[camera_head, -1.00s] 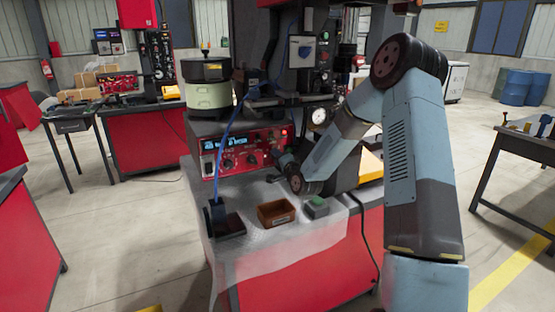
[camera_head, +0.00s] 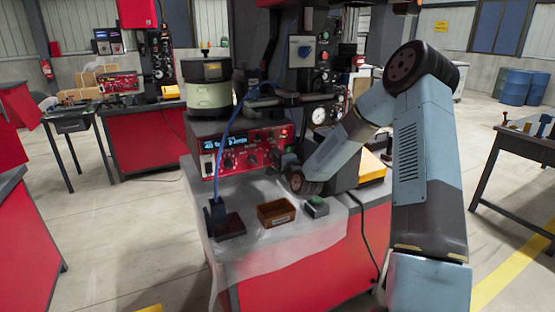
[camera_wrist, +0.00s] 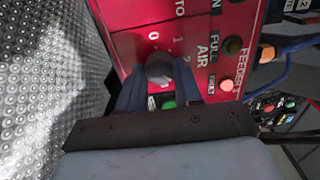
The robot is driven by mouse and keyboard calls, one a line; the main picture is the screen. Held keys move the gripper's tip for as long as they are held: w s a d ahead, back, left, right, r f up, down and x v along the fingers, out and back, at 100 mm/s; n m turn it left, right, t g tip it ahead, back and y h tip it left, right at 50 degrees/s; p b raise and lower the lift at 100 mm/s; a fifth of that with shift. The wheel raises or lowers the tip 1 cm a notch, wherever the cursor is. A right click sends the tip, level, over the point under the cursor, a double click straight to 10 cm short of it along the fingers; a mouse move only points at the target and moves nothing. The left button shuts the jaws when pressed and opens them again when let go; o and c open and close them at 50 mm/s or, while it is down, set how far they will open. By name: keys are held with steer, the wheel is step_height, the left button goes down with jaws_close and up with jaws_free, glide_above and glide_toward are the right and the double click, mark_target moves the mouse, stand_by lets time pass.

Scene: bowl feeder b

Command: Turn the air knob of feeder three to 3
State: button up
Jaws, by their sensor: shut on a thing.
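The dark round air knob (camera_wrist: 158,67) stands on the red feeder panel (camera_wrist: 130,45) in the wrist view, beside the word AIR. The digits 0, 1 and 2 show around it. No pointer mark on the knob can be made out, so its setting cannot be read. My gripper (camera_wrist: 157,84) is shut on the knob, with one blue-grey finger on each side of it. In the head view the feeder's control box (camera_head: 238,152) has a lit display and several knobs. My gripper and the air knob are too small and partly hidden there to tell apart.
A lit FAULT lamp (camera_wrist: 227,85) and a dark FULL lamp (camera_wrist: 232,45) sit right of the knob; a green button (camera_wrist: 168,102) is just below.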

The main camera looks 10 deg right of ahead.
steer(key=shift+d+f, duration=0.2)
steer(key=shift+f, duration=0.05)
steer(key=o, duration=0.7)
steer(key=shift+c, duration=0.2)
steer(key=o, duration=0.4)
steer(key=shift+a+r, duration=0.1)
steer(key=v, duration=1.3)
steer(key=shift+s, duration=0.35)
